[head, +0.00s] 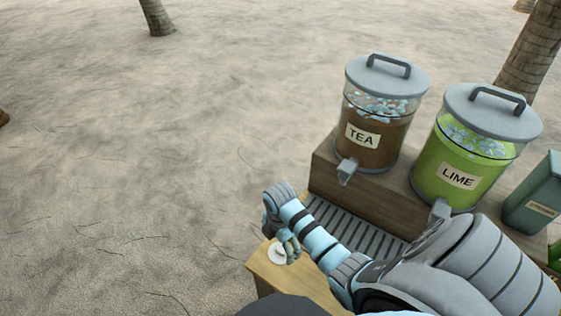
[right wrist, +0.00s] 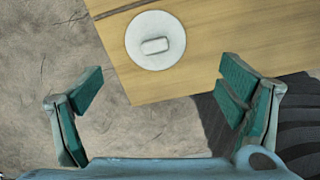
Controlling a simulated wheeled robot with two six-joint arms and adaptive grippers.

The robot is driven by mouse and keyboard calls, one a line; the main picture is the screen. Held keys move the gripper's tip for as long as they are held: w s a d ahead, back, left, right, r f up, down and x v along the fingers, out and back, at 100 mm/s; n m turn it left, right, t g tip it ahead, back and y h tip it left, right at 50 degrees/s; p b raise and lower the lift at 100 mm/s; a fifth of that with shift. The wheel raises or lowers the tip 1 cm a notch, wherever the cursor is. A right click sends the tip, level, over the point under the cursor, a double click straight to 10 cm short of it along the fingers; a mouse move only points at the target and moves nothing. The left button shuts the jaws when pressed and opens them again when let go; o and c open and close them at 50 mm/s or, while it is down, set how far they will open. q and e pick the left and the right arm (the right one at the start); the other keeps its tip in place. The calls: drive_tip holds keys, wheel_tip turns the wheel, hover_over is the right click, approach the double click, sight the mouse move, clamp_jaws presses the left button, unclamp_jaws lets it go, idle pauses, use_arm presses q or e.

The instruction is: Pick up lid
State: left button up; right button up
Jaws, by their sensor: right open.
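A small round white lid (right wrist: 155,40) with a raised block-shaped handle lies flat near the corner of a wooden table (right wrist: 218,45). In the head view the lid (head: 277,253) is partly hidden by my right gripper (head: 290,248). In the right wrist view my right gripper (right wrist: 161,68) has its two teal fingers spread wide with nothing between them. The lid sits past the fingertips, roughly centred between them and apart from both. My left gripper is in neither view.
A tea dispenser (head: 375,135) and a lime dispenser (head: 447,160), both with grey handled lids, stand on a raised wooden shelf beyond a slatted drip tray (head: 345,225). A green-grey container (head: 530,200) is at the right. Open sand lies left of the table.

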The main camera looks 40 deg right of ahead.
sight(278, 250)
drive_tip(key=f, duration=0.2)
drive_tip(key=f+b, duration=0.1)
drive_tip(key=f, duration=0.3)
drive_tip(key=shift+w, duration=0.35)
drive_tip(key=shift+r, duration=0.1)
drive_tip(key=shift+c, duration=0.5)
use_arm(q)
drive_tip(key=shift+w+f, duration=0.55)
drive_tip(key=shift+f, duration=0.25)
use_arm(e)
drive_tip(key=c, duration=0.7)
